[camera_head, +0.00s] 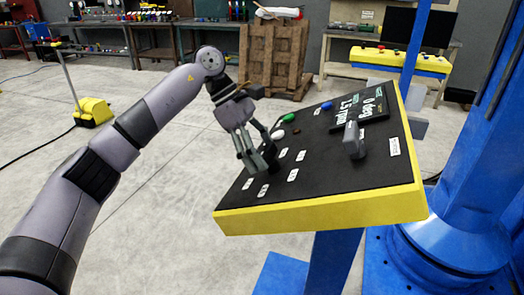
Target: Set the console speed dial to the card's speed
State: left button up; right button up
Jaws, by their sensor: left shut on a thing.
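The console (345,208) is a tilted black panel with a yellow rim. Its display (372,106) reads 0 deg and an rpm value that is too small to read surely. My left gripper (263,160) reaches down to the left part of the panel. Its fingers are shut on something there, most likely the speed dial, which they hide. Small white labels (264,190) lie in front of the fingers. I cannot make out the speed card. My right gripper is out of view.
A grey upright handle (354,140) stands on the panel's right part. Green (289,117), white (278,134) and blue (327,105) buttons sit near the far edge. A blue column (463,150) rises at right. A yellow floor unit (93,111) stands at left on open floor.

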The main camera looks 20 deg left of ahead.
pick_arm(q)
jog(key=o, duration=1.1)
jog(key=shift+o, duration=0.2)
jog(key=shift+a+r, duration=0.1)
jog(key=v, duration=1.1)
jog(key=shift+a+r, duration=0.3)
